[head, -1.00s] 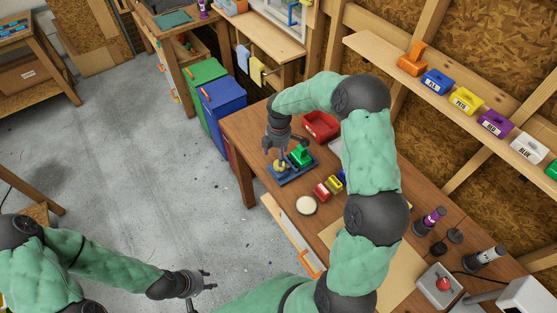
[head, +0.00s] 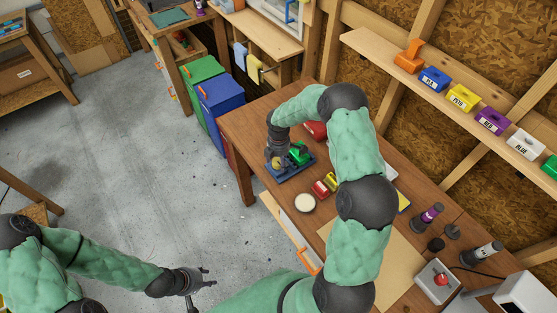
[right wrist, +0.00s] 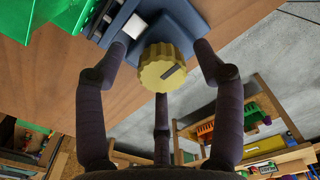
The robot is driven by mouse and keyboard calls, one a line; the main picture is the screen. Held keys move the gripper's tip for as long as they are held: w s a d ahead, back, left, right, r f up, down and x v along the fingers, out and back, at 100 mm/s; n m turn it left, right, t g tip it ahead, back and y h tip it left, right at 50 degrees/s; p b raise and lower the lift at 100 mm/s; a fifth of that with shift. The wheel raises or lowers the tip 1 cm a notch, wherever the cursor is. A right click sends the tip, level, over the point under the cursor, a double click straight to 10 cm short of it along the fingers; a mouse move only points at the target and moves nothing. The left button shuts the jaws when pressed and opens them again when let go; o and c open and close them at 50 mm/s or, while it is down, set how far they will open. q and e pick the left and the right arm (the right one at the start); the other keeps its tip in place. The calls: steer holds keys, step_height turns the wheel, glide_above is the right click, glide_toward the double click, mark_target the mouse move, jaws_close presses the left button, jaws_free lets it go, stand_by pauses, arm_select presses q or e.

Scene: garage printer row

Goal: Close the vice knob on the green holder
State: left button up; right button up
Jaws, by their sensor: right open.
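The vice knob (right wrist: 165,68) is a ribbed yellow disc with a dark slot mark, on the blue vice (right wrist: 180,25). In the head view the vice (head: 285,174) stands on the wooden bench, with the green holder (head: 300,153) on it. Green parts (right wrist: 62,12) show at the upper left of the right wrist view. My right gripper (head: 277,160) is at the knob; its dark fingers (right wrist: 160,52) stand apart around the knob, with no clear grip on it. My left gripper (head: 210,278) is open and empty above the floor, away from the bench.
A red bin (head: 316,130) stands behind the vice. Small red and yellow blocks (head: 325,186) and a round pale disc (head: 305,203) lie to the vice's right. My right arm hides part of the bench. Green and blue bins (head: 222,103) stand on the floor beyond the bench.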

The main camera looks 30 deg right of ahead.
steer(key=shift+f, duration=0.15)
steer(key=c, duration=1.1)
